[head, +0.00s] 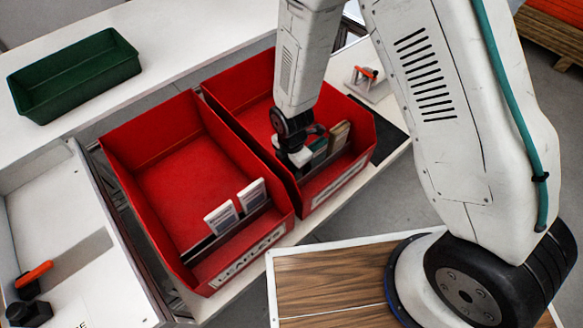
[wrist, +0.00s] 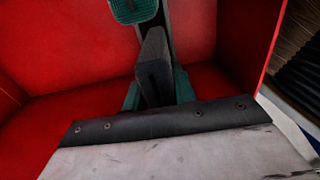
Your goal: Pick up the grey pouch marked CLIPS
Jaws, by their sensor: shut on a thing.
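My gripper (head: 308,143) reaches down into the right red bin (head: 240,85), at its front end. In the wrist view a dark grey slab-like thing (wrist: 155,66) stands between teal finger parts. I take it to be the grey pouch, held by my shut gripper. Its face and any CLIPS marking are hidden from view. In the head view my gripper and wrist cover most of it. A tan item (head: 339,135) stands just right of my gripper in the same bin.
A green tray (head: 75,75) stands on the white surface at the back left. The red bin walls surround my gripper closely.

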